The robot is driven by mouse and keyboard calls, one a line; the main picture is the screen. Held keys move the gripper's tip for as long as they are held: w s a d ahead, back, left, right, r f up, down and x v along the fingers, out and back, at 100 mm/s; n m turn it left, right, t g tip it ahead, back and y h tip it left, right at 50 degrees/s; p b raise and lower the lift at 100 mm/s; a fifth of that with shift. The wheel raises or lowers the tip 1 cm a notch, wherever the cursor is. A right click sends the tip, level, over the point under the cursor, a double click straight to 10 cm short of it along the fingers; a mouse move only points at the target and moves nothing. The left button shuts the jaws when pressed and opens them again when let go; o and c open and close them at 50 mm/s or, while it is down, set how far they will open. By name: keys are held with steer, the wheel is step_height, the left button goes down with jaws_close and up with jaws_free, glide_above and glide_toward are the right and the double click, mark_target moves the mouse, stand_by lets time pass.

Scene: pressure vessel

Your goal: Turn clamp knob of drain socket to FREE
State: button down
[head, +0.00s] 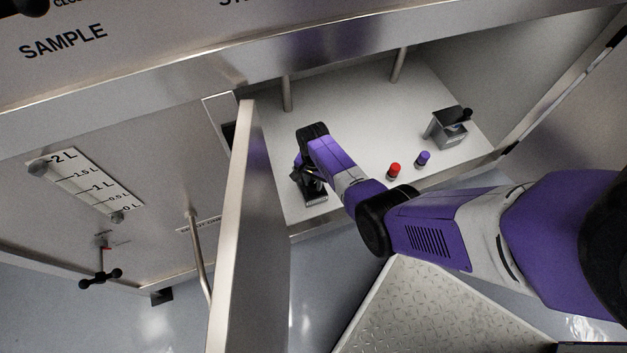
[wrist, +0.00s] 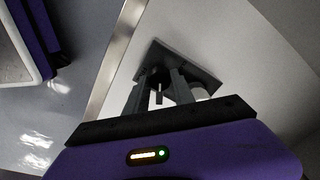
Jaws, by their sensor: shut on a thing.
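Inside the open cabinet, a small dark socket with a flat base (head: 316,199) stands at the left near the front edge of the pale floor. Its dark square plate (wrist: 203,76) also shows in the wrist view. My gripper (head: 308,172) reaches down over this socket. In the wrist view my gripper's fingers (wrist: 168,92) are closed around a dark knob on it, mostly hidden between them. No FREE marking or socket label is readable, and the knob's angle cannot be told.
A second grey socket with a black knob (head: 449,128) stands at the right. A red cap (head: 394,170) and a purple cap (head: 422,158) stand between. The open door (head: 240,230) is close left of my arm. A treaded metal step (head: 425,315) lies below.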

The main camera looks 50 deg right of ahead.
mark_target(313, 184)
steer(key=m, duration=0.5)
steer(key=shift+p, duration=0.35)
steer(key=shift+m, duration=0.4)
steer(key=c, duration=1.1)
jaws_free()
steer(key=shift+o, duration=0.2)
steer(key=shift+r, duration=0.1)
step_height(313, 184, up, 8)
steer(key=p, duration=0.3)
steer(key=shift+p, duration=0.35)
steer(key=shift+f, duration=0.2)
